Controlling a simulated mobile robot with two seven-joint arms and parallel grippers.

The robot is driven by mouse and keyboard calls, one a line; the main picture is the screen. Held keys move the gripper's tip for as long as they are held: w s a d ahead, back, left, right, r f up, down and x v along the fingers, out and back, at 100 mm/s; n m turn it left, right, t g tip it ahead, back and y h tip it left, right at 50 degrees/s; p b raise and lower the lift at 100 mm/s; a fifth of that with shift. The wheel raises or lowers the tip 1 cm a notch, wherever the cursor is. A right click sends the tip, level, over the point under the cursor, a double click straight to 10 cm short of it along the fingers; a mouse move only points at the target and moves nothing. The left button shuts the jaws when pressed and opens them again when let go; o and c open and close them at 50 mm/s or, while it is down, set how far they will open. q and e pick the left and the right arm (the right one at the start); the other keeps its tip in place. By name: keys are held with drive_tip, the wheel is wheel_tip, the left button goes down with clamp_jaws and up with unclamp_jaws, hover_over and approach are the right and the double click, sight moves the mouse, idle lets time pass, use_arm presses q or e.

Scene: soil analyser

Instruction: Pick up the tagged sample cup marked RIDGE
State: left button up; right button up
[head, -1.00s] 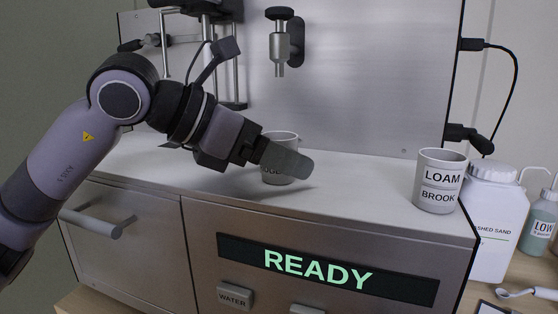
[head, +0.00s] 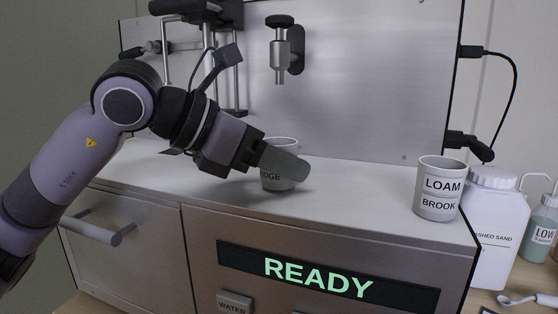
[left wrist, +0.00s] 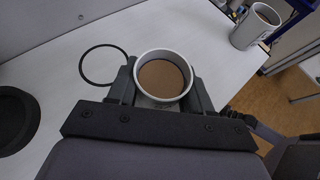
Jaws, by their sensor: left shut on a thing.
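In the left wrist view the cup (left wrist: 163,75) is upright between the fingers, with brown soil inside. Whether its base touches the surface is hard to tell.
A second cup marked LOAM BROOK (head: 438,190) stands at the right of the analyser top (head: 350,188). A nozzle (head: 281,50) juts from the back panel above. A dark ring (left wrist: 103,65) lies beside the held cup. A sand bottle (head: 492,225) stands right of the analyser.

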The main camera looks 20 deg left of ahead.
use_arm(q)
drive_tip(key=shift+r+p, duration=2.3)
drive_tip(key=shift+r, duration=7.5)
